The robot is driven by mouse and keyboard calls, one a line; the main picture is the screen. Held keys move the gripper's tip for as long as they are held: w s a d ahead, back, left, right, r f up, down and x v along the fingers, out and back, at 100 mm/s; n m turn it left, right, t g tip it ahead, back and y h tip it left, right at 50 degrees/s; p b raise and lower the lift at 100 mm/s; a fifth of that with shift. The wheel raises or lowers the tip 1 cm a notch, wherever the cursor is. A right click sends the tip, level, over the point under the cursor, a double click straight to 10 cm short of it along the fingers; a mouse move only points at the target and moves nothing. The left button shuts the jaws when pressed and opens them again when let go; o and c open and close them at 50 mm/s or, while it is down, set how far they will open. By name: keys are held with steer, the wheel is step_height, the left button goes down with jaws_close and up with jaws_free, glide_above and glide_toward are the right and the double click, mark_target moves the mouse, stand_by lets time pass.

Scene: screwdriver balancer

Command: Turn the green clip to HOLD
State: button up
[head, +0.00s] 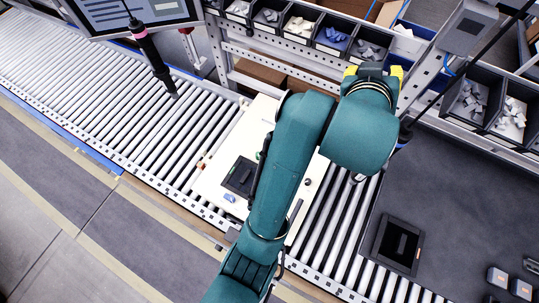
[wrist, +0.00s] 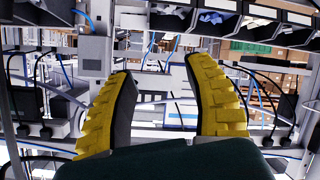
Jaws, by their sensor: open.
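My gripper (head: 374,70) is at the upper right of the head view, near the parts bins and apart from the white board (head: 217,188). In the wrist view its two yellow-padded fingers (wrist: 160,80) stand wide apart with nothing between them. A small green spot (head: 258,155) shows on the white board at the edge of my arm; I cannot tell whether it is the green clip. No HOLD mark is readable. A dark screwdriver with a pink ring (head: 138,30) hangs at the upper left, over the rollers. My arm covers much of the board.
A roller conveyor (head: 105,95) runs under the board. A rack of bins (head: 331,38) stands behind it, close to my gripper. A monitor (head: 130,12) is at the upper left. A dark tray (head: 397,245) lies on the right-hand dark surface (head: 455,205).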

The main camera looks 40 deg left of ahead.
steer(key=a+f+n+g+b, duration=0.4)
steer(key=a+f+n+g, duration=0.15)
steer(key=a+f, duration=0.75)
steer(key=n+g+h+b, duration=0.3)
steer(key=n+g+b, duration=0.25)
steer(key=g, duration=0.25)
glide_toward(258, 154)
steer(key=shift+t, duration=0.25)
step_height(258, 154, down, 10)
steer(key=shift+s+f+b, duration=0.1)
steer(key=shift+f+b, duration=0.1)
steer(key=shift+b, duration=0.1)
steer(key=shift+c, duration=0.2)
jaws_close()
